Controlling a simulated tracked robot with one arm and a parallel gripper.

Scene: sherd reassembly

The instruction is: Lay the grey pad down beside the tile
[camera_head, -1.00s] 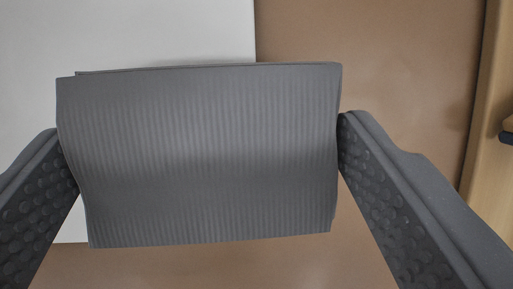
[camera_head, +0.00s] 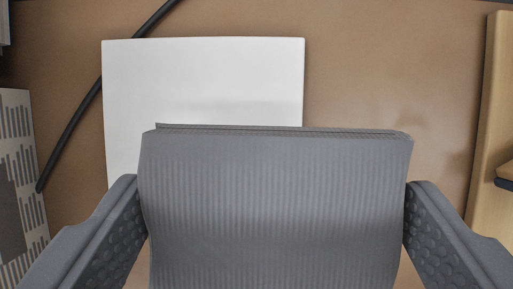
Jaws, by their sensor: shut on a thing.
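The grey pad (camera_head: 275,215) is ribbed and fills the lower middle of the view. My gripper (camera_head: 277,190) is shut on it, with one finger at its left edge and one at its right edge. The white square tile (camera_head: 205,80) lies on the brown surface beyond the pad. The pad hides the tile's near part and overlaps it in the picture. I cannot tell how high the pad is above the surface.
A black cable (camera_head: 75,125) runs past the tile's left side and behind its far left corner. A grey and white patterned object (camera_head: 18,170) stands at the left edge. A wooden edge (camera_head: 488,110) borders the right. The brown surface (camera_head: 385,75) right of the tile is clear.

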